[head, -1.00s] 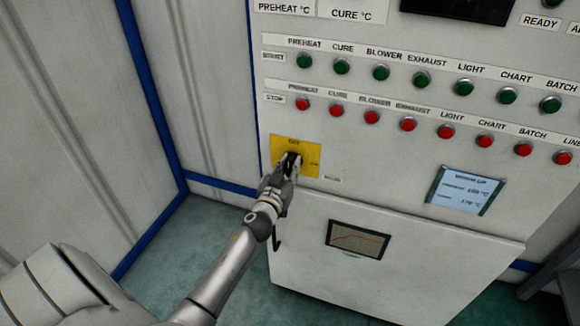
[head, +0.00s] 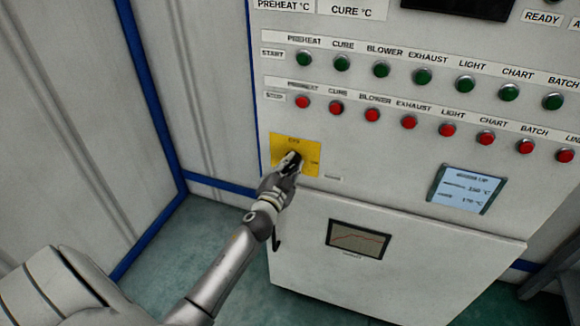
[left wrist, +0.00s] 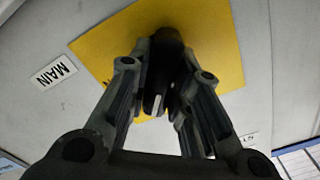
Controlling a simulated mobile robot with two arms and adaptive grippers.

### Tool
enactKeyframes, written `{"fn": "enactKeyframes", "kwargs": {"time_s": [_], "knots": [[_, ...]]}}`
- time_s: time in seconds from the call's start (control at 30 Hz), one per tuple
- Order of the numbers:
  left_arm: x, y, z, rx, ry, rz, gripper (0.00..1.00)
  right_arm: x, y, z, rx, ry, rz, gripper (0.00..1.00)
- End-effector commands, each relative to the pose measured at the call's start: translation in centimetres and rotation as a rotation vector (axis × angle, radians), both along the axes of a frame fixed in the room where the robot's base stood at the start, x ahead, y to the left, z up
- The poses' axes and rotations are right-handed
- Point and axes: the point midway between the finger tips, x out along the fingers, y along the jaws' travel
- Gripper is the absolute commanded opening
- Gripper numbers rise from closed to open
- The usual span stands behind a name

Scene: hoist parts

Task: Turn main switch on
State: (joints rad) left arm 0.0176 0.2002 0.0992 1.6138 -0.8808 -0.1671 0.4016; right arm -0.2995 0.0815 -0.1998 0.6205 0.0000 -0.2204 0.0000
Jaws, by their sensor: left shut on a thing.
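The main switch is a black rotary knob on a yellow plate (head: 309,167) at the lower left of the white control panel. In the left wrist view the knob (left wrist: 162,60) shows between the two fingers, in front of the yellow plate (left wrist: 100,45). The knob's exact angle is hard to read. My right gripper is not in view.
Above the switch are rows of green buttons (head: 381,70) and red buttons (head: 372,115). A small screen (head: 467,189) is to the right. A lower cabinet door with a chart display (head: 357,240) is below. A wall with blue trim stands at left.

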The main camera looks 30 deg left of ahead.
Motion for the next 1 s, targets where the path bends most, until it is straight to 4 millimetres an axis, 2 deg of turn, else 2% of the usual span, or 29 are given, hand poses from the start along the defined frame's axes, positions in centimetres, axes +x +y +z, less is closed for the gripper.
{"fn": "enactKeyframes", "kwargs": {"time_s": [0.6, 1.0], "knots": [[0.04, -0.16, -0.12, 0.564, 0.134, -0.001, 0.00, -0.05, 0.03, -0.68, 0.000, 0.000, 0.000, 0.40], [0.05, -0.19, -0.19, 0.814, 0.194, -0.001, 0.00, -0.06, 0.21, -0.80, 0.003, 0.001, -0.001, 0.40]]}}
